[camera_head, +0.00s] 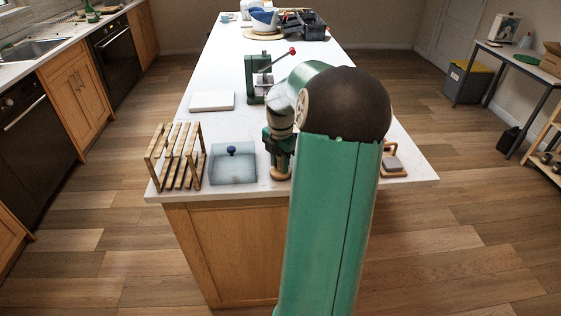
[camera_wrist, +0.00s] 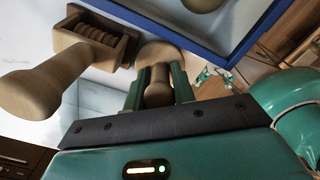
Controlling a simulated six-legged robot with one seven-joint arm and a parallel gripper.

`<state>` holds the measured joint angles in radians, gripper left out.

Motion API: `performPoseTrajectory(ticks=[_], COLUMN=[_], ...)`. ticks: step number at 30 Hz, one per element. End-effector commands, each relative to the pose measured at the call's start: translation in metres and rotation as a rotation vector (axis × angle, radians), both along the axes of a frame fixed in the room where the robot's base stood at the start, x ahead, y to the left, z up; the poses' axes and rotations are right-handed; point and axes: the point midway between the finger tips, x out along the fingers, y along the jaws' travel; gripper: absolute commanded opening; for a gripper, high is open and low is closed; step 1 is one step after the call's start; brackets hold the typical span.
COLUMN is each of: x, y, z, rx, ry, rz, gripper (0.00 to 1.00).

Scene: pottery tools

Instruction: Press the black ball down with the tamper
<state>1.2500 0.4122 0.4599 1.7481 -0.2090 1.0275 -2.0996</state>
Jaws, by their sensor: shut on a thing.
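My gripper (camera_head: 279,147) points down over the counter's near edge and is shut on a wooden tamper. The tamper's round base (camera_head: 281,174) shows below the fingers, close to the counter; I cannot tell if it touches. In the wrist view the green fingers (camera_wrist: 157,92) clasp the tamper's handle, with its wide wooden disc (camera_wrist: 161,52) beyond. A small dark ball (camera_head: 231,150), bluish in the picture, sits at a pale blue translucent box (camera_head: 233,170), left of my gripper and apart from it. The ball is not identifiable in the wrist view.
A slatted wooden rack (camera_head: 176,155) stands left of the box. A white slab (camera_head: 212,100) and a green press (camera_head: 258,78) with a red-tipped lever stand farther back. A small wooden stand (camera_head: 394,171) is at the right, partly hidden by my arm. The wrist view shows a wooden pestle-like tool (camera_wrist: 40,92).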

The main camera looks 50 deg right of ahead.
Motion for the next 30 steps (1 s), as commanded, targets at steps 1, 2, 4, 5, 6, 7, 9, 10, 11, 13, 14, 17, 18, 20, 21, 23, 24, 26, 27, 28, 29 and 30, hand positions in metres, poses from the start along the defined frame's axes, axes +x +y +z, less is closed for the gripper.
performPoseTrajectory(ticks=[1,2,4,5,6,7,9,10,11,13,14,17,18,20,21,23,24,26,27,28,29,30], x=[0.0001,0.0001,0.0001,0.0001,0.0001,0.0000,0.0000,0.0000,0.0000,0.0000,0.0000,0.0000,0.0000,0.0000,0.0000,0.0000,0.0000,0.0000,-0.0001,-0.0001,0.0000,0.0000], y=[-0.0001,-0.0001,0.0000,0.0000,0.0000,0.0000,0.0000,-0.0001,-0.0001,-0.0001,-0.0001,-0.0002,-0.0002,-0.0002,-0.0001,-0.0001,-0.0001,-0.0001,0.0000,-0.0001,-0.0001,-0.0001], z=[0.0001,0.0000,-0.0007,-0.0011,-0.0016,-0.0020,-0.0030,-0.0034,-0.0038,-0.0047,-0.0051,-0.0062,-0.0060,-0.0060,-0.0060,-0.0061,-0.0061,-0.0061,-0.0062,-0.0062,-0.0058,-0.0047], rx=[0.000,0.000,0.000,0.000,0.000,0.000,0.000,0.000,0.000,0.000,0.000,0.000,-0.001,0.000,0.000,0.000,0.000,0.000,0.000,0.000,0.000,0.000], ry=[0.000,0.000,0.000,0.000,0.000,0.000,0.000,0.000,0.000,0.000,0.000,0.000,0.000,0.000,0.000,0.000,0.000,0.000,0.000,0.000,0.000,0.000], rz=[0.000,0.000,0.000,0.000,0.000,0.000,0.000,0.000,0.000,0.000,0.000,0.000,0.000,0.000,0.000,0.000,0.000,0.000,0.000,0.000,0.000,0.000], gripper=[0.00,0.00,0.00,0.00,0.00,0.00,0.00,0.00,0.00,0.00,0.00,0.28,0.35,0.47,0.51,0.51,0.51,0.51,0.51,0.51,0.51,0.51])
